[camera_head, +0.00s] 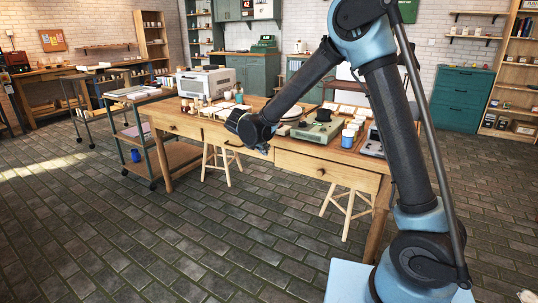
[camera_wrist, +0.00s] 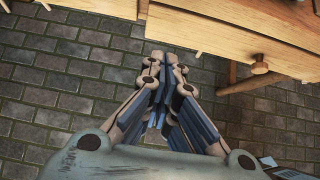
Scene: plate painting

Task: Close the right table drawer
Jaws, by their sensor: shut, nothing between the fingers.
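The wooden work table (camera_head: 275,140) has a right drawer (camera_head: 343,177) with a round knob (camera_head: 321,173) on its front, facing me. In the head view I cannot tell how far this drawer stands out. My gripper (camera_head: 265,151) is in front of the table, left of that knob, and partly hidden by its own wrist. In the wrist view, my gripper (camera_wrist: 160,122) has its fingers together with nothing between them. A wooden knob (camera_wrist: 260,67) shows to the right of the fingers, apart from them, below a wooden edge.
A stool (camera_head: 346,207) is under the right side. A shelf cart (camera_head: 170,155) stands at the left. The brick floor (camera_head: 230,240) in front is clear.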

